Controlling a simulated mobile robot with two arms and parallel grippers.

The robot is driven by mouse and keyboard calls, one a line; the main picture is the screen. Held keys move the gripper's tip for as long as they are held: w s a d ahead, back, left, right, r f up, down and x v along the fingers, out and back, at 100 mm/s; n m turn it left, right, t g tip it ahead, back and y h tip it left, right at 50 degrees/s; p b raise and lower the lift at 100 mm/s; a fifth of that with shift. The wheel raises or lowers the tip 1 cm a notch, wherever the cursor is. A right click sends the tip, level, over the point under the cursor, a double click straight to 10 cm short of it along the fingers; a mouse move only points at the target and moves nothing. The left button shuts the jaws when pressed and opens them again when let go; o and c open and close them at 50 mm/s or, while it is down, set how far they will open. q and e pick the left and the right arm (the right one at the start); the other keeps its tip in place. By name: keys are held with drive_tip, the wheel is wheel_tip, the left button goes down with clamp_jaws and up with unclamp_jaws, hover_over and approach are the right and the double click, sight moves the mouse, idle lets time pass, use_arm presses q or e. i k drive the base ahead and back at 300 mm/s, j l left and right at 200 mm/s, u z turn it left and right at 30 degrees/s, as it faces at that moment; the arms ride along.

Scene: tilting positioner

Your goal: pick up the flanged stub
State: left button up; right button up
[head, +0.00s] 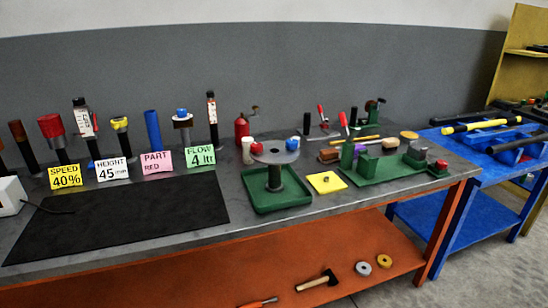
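No part is labelled as the flanged stub. The piece that best fits the name is a small blue-topped part with a pale round flange (182,122), upright on a dark post in the row at the back of the bench; I cannot be sure of it. A grey round plate on a dark post (275,157) stands in a green tray (281,201) at the bench's middle, with a red piece (257,148) and a blue piece (292,144) at its top; whether they rest on it is unclear. Neither of my grippers is in view.
Cards reading speed, height, part and flow line the row's front. A black mat (120,218) lies clear at front left. A yellow plate (327,182) and a green fixture (385,168) stand right of the tray. A blue table (480,155) stands at right; an orange shelf (330,258) lies below.

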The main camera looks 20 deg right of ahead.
sight(275, 154)
drive_tip(key=i, duration=0.85)
